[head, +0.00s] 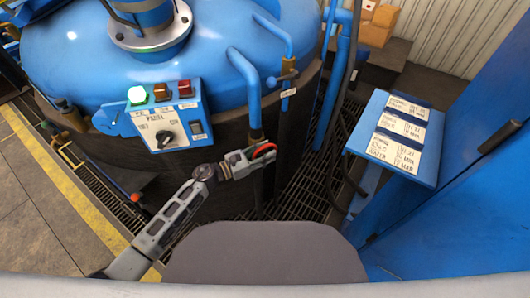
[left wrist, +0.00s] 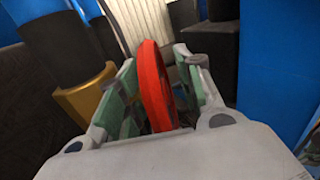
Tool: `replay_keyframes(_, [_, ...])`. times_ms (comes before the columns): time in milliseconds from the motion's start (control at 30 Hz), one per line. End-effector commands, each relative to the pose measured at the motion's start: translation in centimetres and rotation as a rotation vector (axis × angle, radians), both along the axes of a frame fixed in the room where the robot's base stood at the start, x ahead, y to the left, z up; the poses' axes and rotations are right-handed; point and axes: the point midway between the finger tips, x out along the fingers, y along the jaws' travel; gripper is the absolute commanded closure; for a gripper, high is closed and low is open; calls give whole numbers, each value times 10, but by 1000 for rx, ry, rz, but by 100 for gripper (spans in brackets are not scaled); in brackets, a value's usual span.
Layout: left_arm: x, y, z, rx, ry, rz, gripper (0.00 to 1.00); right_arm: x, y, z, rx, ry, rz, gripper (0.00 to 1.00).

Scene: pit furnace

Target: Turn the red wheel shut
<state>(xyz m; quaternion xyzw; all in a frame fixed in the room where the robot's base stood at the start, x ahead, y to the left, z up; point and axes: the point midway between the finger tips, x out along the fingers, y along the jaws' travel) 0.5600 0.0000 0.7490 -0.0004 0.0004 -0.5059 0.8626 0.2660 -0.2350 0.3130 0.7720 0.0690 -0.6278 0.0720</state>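The red wheel (head: 264,151) sits low on the front of the blue furnace, beside a brass-coloured pipe fitting, in the head view. My left gripper (head: 252,158) reaches it from the left. In the left wrist view the wheel (left wrist: 156,88) stands edge-on between the two green-padded fingers (left wrist: 158,92). The fingers straddle its rim, with a narrow gap showing on the right side, so they look open around it. The wheel's far side and hub are hidden. My right gripper is not in view.
A control panel (head: 168,118) with a lit green lamp and a knob is left of the wheel. Blue pipes (head: 246,75) rise above it. A blue board with white labels (head: 398,137) stands at right. Floor grating (head: 300,190) lies below.

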Motion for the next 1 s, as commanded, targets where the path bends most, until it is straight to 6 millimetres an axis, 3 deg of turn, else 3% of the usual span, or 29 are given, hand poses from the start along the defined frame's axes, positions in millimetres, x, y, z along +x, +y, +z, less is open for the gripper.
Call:
replay_keyframes(167, [0,0,0,0,0,0,64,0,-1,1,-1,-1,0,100])
replay_keyframes(433, [0,0,0,0,0,0,99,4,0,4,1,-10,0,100])
replay_keyframes(1000, [0,0,1,12,5,0,100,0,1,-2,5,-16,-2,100])
